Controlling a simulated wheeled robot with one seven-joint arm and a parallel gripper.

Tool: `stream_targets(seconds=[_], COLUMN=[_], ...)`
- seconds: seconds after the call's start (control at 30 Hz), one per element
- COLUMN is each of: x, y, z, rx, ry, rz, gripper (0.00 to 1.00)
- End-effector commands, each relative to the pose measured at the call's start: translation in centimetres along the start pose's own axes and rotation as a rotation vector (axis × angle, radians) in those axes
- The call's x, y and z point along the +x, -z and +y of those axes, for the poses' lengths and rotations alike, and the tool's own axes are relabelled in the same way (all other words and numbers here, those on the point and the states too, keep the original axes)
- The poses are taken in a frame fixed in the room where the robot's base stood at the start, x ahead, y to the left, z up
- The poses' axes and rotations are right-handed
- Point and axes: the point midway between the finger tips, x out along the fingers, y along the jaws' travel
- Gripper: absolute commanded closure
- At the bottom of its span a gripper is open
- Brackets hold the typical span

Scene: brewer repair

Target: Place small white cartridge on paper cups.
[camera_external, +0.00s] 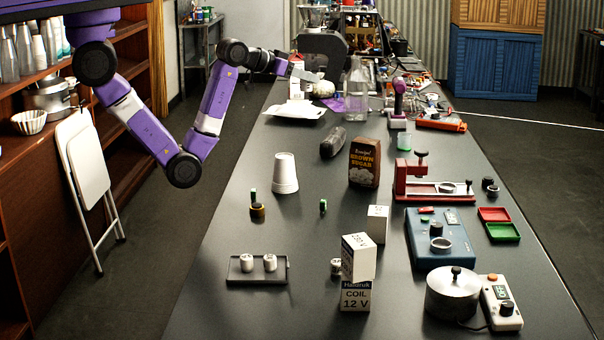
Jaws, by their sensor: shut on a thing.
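A stack of white paper cups (285,174) stands upside down on the dark table, left of the brown sugar bag. My gripper (310,77) is at the far end of the table, well behind the cups. It is shut on a small whitish thing (322,88), which is too small and partly hidden to identify surely. Two small white cylinders (246,262) stand on a black tray (258,282) at the front left. Another small white cylinder (336,266) is beside a white box. I cannot tell which of these is the cartridge.
A brown sugar bag (364,163), a dark grey cylinder (333,142) and a clear bottle (356,92) stand between the gripper's area and the table's middle. A red press (430,188) and blue device (441,245) are on the right. Table around the cups is mostly clear.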

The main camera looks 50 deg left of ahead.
Motion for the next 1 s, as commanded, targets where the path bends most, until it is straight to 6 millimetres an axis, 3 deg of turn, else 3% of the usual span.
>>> stream_targets(seconds=[0.1,0.3,0.47,1.0], x=[-3.9,-6.8,-6.0,-1.4], y=[0.2,-1.3,-3.1,-14.4], z=[-1.6,-1.1,-1.1,-1.5], rx=[-0.003,0.007,0.008,0.009], ry=[0.012,-0.008,-0.009,-0.009], rz=[0.004,-0.002,-0.008,-0.008], gripper=[1.0,1.0,1.0,1.0])
